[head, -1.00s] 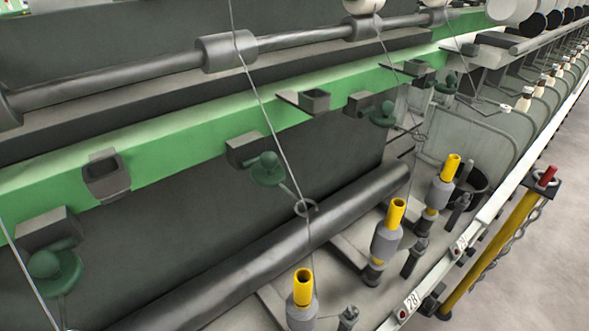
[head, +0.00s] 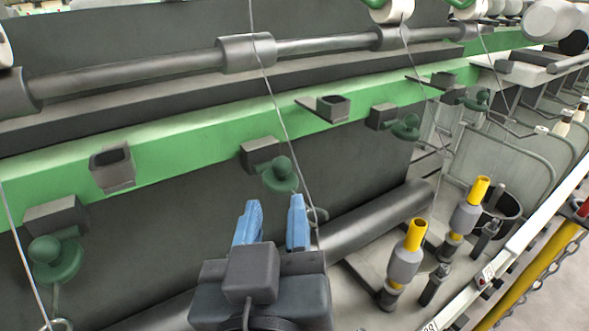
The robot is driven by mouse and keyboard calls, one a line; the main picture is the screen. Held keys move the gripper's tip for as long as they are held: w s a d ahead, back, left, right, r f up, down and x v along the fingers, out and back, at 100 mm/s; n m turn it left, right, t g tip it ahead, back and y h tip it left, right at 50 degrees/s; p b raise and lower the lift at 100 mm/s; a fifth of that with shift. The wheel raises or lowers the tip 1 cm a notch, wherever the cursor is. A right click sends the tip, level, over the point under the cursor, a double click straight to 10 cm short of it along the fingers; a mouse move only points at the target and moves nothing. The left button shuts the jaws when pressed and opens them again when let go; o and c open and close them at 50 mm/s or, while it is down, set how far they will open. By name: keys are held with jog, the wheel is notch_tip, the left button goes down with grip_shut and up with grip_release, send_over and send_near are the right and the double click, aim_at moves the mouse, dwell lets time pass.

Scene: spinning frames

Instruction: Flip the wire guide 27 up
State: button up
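Several green wire guides hang from dark brackets along the green rail (head: 190,140). The middle wire guide (head: 280,175) points downward, and its ring (head: 318,215) sits just right of my gripper, with a thread running down to it. Another wire guide (head: 55,258) hangs at the lower left, and more (head: 405,127) (head: 477,99) are at the right. No number shows on the guides, so I cannot tell which is 27. My gripper (head: 271,222) has two blue fingers, apart and empty, pointing up in front of the dark panel, below the middle guide. It hides the spindle below.
Yellow-topped spindles (head: 404,260) (head: 467,212) stand at the right on the machine bed. A dark roller (head: 375,222) runs behind my gripper. Threads slant down from the upper rollers.

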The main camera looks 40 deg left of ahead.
aim_at(280, 171)
jog(key=p+x, duration=0.1)
jog(key=x, duration=0.7)
jog(key=shift+w+a+p, duration=0.1)
jog(key=shift+w+p, duration=0.05)
jog(key=shift+p, duration=0.15)
grip_shut()
